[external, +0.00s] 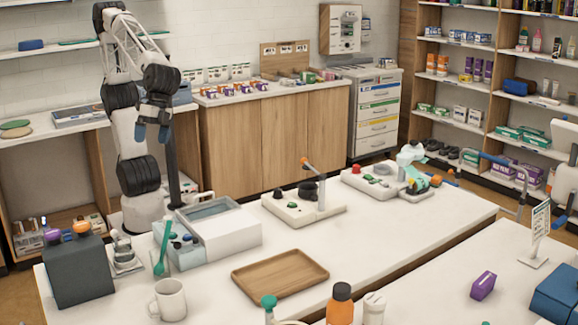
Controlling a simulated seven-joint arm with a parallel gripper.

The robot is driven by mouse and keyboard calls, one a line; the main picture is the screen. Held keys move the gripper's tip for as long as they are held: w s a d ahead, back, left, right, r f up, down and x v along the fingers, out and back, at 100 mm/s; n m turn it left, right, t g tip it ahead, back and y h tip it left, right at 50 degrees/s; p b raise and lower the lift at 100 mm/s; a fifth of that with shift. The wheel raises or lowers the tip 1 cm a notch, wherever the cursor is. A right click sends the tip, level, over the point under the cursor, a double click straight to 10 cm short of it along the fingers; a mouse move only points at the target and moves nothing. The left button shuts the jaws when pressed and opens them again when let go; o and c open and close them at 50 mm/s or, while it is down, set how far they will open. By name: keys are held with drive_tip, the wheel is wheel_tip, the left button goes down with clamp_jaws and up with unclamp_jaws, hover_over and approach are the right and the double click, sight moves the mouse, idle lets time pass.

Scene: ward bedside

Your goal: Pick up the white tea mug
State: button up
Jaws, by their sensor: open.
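The white tea mug (168,300) stands upright on the white table near its front left edge, with its handle to the left. My gripper (152,135) hangs high above the back left of the table, fingers pointing down. It is open and empty, well above and behind the mug. Nothing covers the mug.
A wooden tray (279,273) lies right of the mug. A dark grey box (77,272) stands to its left, and a green-topped item (162,250) stands behind it. A white bin (221,232) is farther back. An orange bottle (340,305) stands at the front edge.

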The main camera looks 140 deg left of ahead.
drive_tip(key=w+d+f+n+h, duration=0.1)
drive_tip(key=w+d+n+h, duration=0.3)
drive_tip(key=w, duration=0.9)
drive_tip(key=w+f+n+t+h, duration=0.15)
drive_tip(key=w+n, duration=0.45)
drive_tip(key=w, duration=0.6)
drive_tip(key=w+d+n+g+h, duration=0.15)
drive_tip(key=w+n+h, duration=0.3)
drive_tip(key=w, duration=0.85)
drive_tip(key=t, duration=0.1)
approach(159, 297)
drive_tip(key=s+a, duration=0.1)
drive_tip(key=shift+s+a+n, duration=0.15)
drive_tip(key=shift+s+n, duration=0.1)
drive_tip(key=shift+x, duration=1.3)
drive_tip(key=shift+x, duration=2.6)
drive_tip(key=shift+w+a+f, duration=0.1)
drive_tip(key=shift+w+f, duration=0.05)
